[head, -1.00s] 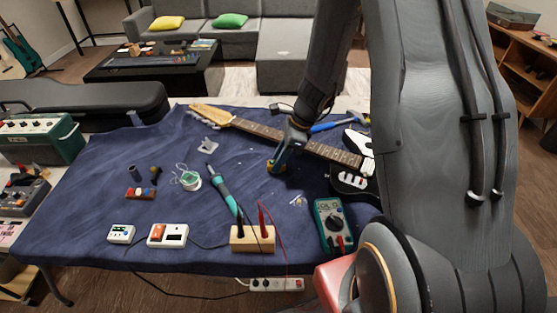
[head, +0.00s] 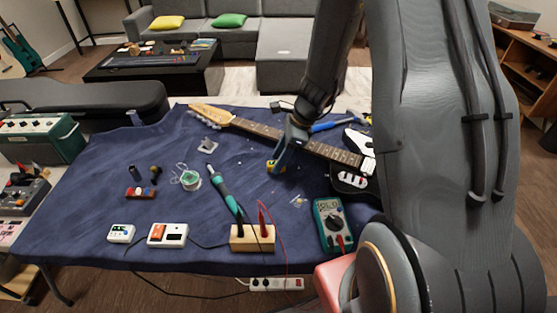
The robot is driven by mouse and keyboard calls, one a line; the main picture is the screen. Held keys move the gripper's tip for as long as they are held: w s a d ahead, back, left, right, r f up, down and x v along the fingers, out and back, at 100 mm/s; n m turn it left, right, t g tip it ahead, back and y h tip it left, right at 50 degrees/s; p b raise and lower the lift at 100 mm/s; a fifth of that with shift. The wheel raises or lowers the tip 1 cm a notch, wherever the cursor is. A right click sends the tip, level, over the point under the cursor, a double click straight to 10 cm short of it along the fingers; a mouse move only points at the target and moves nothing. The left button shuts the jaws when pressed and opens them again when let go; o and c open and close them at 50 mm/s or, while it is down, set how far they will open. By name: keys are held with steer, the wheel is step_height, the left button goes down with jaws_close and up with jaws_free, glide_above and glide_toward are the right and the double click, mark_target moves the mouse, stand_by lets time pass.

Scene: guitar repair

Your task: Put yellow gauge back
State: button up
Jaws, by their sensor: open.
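A small yellow item (head: 276,166), which may be the yellow gauge, lies on the blue cloth in the middle of the table. My gripper (head: 281,163) points down right at it, with the jaws open. The fingers partly cover the yellow item, and I cannot tell whether they touch it. A small wooden holder (head: 140,194) with red, white and blue pieces sits on the left of the cloth.
An electric guitar (head: 265,130) lies across the back right, close to my gripper. A soldering iron (head: 222,184), solder spool (head: 190,180), multimeter (head: 333,222) and wooden block with probes (head: 252,238) lie nearby. The cloth (head: 90,190) is bare at far left.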

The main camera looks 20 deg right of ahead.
steer(key=v, duration=1)
steer(key=s+a+r+n+h, duration=0.1)
steer(key=s+a+n+h, duration=0.1)
steer(key=s+n, duration=0.6)
steer(key=s+a+r+n+h, duration=0.2)
steer(key=s+n, duration=0.6)
steer(key=n, duration=0.5)
steer(key=shift+a+r+n+g+b, duration=0.25)
steer(key=shift+r+n+g+b, duration=0.05)
steer(key=shift+n+g+b, duration=0.1)
